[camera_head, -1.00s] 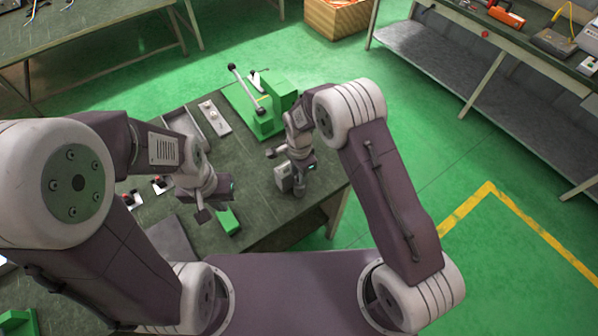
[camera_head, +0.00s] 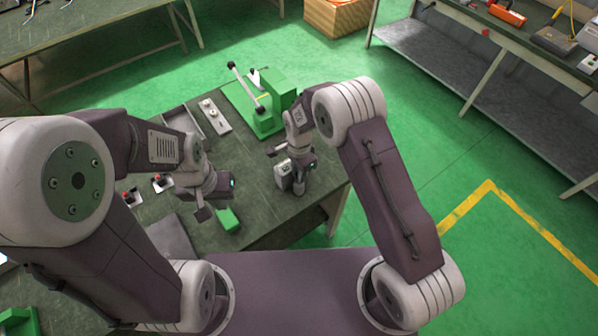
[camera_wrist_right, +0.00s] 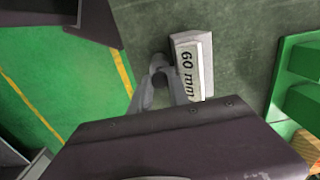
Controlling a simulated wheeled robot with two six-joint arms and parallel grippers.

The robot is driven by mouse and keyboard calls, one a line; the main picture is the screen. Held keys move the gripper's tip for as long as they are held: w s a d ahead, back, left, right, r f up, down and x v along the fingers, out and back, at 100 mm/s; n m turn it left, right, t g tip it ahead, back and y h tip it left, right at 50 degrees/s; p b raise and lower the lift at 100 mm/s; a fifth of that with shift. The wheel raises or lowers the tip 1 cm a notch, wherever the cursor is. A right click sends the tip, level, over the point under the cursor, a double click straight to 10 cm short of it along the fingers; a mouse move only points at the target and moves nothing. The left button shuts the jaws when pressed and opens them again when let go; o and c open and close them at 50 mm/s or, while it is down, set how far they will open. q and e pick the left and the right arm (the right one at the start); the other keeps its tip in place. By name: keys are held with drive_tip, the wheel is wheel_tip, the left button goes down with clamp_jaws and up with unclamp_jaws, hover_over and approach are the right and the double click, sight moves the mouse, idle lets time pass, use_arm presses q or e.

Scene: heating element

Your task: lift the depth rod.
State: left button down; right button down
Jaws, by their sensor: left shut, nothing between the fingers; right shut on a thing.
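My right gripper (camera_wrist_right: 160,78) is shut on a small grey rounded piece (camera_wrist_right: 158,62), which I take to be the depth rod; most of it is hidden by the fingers. A pale block marked "60 mm" (camera_wrist_right: 190,62) is right beside the fingertips in the right wrist view. In the head view this block (camera_head: 283,178) stands on the dark table (camera_head: 255,215), next to my right gripper (camera_head: 298,184), whose fingertips are small and partly hidden. My left gripper (camera_head: 205,200) is shut and empty above the table, to the left, by a small green block (camera_head: 228,219).
A green lever press (camera_head: 268,112) stands at the table's far end, with a grey plate (camera_head: 214,116) beside it. Small black-and-red parts (camera_head: 162,182) lie on the left of the table. The table's right edge is close to my right gripper.

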idle(0.9)
wheel_tip(320, 180, up, 7)
drive_tip(key=p, duration=0.4)
drive_tip(key=shift+r, duration=0.15)
drive_tip(key=shift+w+a, duration=0.1)
drive_tip(key=shift+w, duration=0.05)
drive_tip(key=c, duration=1.6)
unclamp_jaws()
drive_tip(key=shift+o, duration=0.3)
